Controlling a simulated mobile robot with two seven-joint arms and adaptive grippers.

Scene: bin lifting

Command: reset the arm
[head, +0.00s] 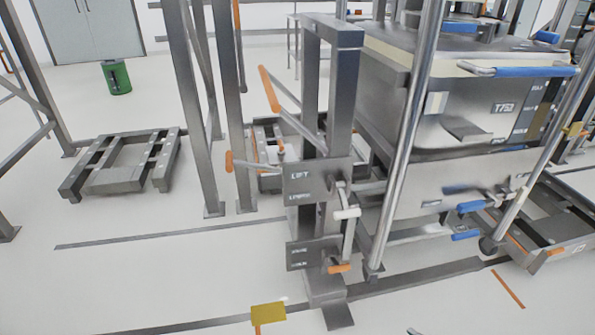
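Neither of my grippers shows in the head view. A grey metal lift stand (318,182) with a panel reading "LIFT" stands in the middle. A long lever with an orange grip (269,89) slants up to the left from its frame. A lower lever ends in another orange grip (229,161) at the left. A crank-like handle with a white grip (347,213) hangs on its right side, and an orange grip (340,268) sits lower down. A large grey bin (455,110) with blue handles stands right of the stand, partly behind a steel pole.
A low metal floor frame (122,165) lies at the left, and another (550,225) at the right. Tall grey posts (190,110) rise left of the stand. A green canister (116,77) stands near grey doors (88,30). The front-left floor is largely clear.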

